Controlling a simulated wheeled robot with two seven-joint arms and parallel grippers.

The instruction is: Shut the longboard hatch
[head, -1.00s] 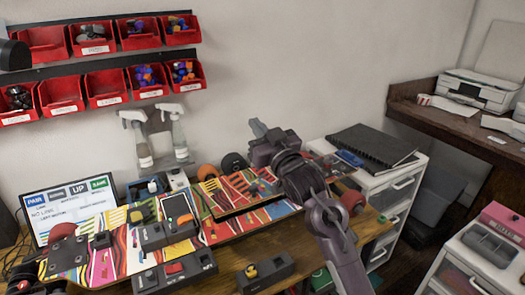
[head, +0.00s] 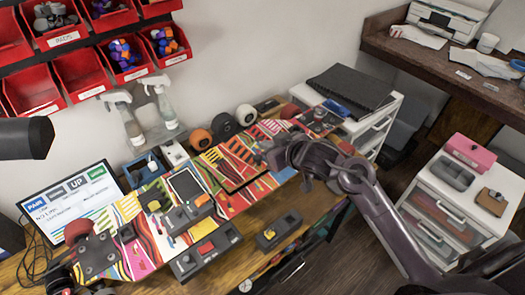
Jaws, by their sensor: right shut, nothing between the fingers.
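The longboard (head: 130,208) lies along the workbench with its bright striped face up. Near its middle is a striped panel with a dark edge (head: 238,172), which looks like the hatch; its exact angle is hard to tell. My right gripper (head: 262,154) is at the right part of this panel, its fingers shut and empty. I cannot tell whether it touches the panel. The gripper and wrist hide part of the board behind them. My left gripper is not in view.
Orange (head: 201,139) and dark wheels stand behind the board. A dark box with a red switch (head: 206,248) and one with a yellow knob (head: 268,234) sit in front. Spray bottles (head: 163,105) stand behind. A white drawer cabinet (head: 440,215) is at right.

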